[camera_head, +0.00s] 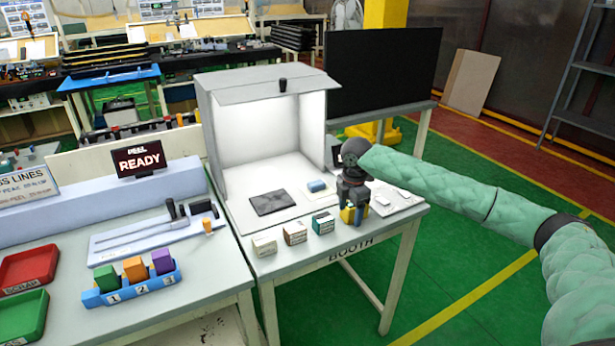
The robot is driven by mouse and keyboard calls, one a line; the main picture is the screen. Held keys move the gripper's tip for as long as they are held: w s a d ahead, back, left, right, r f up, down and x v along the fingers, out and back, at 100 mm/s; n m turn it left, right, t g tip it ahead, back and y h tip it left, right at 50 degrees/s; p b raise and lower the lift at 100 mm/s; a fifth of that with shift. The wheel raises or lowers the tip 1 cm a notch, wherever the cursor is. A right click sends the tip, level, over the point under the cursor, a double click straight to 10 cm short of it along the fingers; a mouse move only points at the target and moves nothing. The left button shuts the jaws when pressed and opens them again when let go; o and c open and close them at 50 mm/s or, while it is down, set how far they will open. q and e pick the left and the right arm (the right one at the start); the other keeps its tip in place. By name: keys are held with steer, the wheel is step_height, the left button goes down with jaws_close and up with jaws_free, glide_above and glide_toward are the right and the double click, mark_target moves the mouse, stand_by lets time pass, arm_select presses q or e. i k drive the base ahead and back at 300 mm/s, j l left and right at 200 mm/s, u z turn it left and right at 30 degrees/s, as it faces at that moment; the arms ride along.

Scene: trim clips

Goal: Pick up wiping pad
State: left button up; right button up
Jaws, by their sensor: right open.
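My right gripper (353,205) points down at the right front of the booth table, over a small yellow item (347,215). It is open, and its fingers partly hide that item. I cannot tell if they touch it. A small blue pad-like block (317,186) lies on the white booth floor, left of the gripper. A dark flat mat (272,202) lies further left. Which of these is the wiping pad is not clear from this view. My left gripper is not in view.
The lit white booth (234,150) has walls behind and beside the mat. Small boxes, white (264,247), brown-and-white (295,234) and green (323,223), line the front edge. A white card (396,198) lies right of the gripper. A blue rack (130,289) stands on the left table.

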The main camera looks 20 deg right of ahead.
mark_target(318, 184)
steer(key=i, duration=0.9)
